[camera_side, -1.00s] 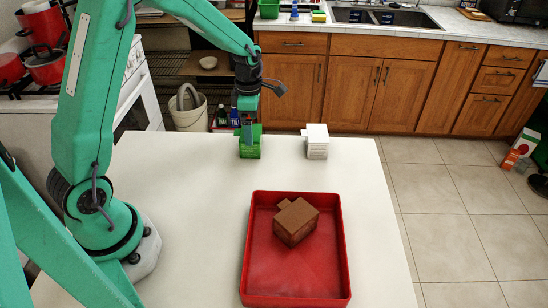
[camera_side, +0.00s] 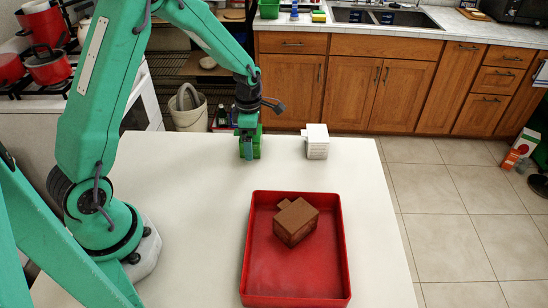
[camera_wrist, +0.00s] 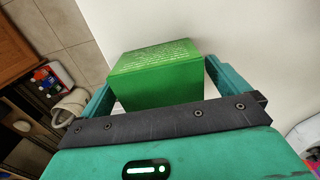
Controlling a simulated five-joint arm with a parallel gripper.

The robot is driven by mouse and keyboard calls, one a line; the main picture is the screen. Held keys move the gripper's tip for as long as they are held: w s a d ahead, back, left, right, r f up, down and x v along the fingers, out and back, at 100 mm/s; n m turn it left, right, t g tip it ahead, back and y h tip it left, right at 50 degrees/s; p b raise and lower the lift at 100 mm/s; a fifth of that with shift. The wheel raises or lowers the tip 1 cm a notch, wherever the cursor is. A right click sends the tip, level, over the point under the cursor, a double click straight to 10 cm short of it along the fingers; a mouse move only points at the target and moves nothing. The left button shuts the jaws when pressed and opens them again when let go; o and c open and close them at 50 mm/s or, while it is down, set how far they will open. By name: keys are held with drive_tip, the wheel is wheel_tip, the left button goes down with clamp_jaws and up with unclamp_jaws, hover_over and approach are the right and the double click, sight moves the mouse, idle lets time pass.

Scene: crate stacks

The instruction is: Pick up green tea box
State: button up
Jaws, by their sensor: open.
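The green tea box (camera_side: 257,146) stands near the far edge of the white table, mostly hidden behind my gripper in the side view. In the wrist view the green tea box (camera_wrist: 158,75) sits between the two teal fingers, with its printed top showing. My gripper (camera_side: 249,150) is open and lowered around the box, one finger on each side. The gripper in the wrist view (camera_wrist: 160,85) shows the left finger close to the box and the right finger at its other side. I cannot tell whether either finger touches it.
A white box (camera_side: 317,146) stands to the right of the green box on the table. A red tray (camera_side: 342,240) holding a brown box (camera_side: 295,222) lies nearer the front.

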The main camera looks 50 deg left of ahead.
drive_tip(key=shift+c, duration=0.4)
drive_tip(key=c, duration=1)
drive_tip(key=shift+r, duration=0.15)
drive_tip(key=shift+r, duration=0.45)
wheel_tip(320, 180, up, 3)
drive_tip(key=shift+d+r, duration=0.1)
drive_tip(key=shift+r, duration=0.05)
drive_tip(key=s+d+r, duration=0.1)
drive_tip(key=d+r, duration=0.1)
drive_tip(key=d, duration=0.1)
drive_tip(key=s+d+r, duration=0.1)
drive_tip(key=d+r, duration=0.1)
drive_tip(key=d, duration=0.2)
drive_tip(key=s+d+r, duration=0.2)
drive_tip(key=d, duration=0.1)
drive_tip(key=shift+d+r, duration=0.3)
drive_tip(key=shift+d, duration=0.1)
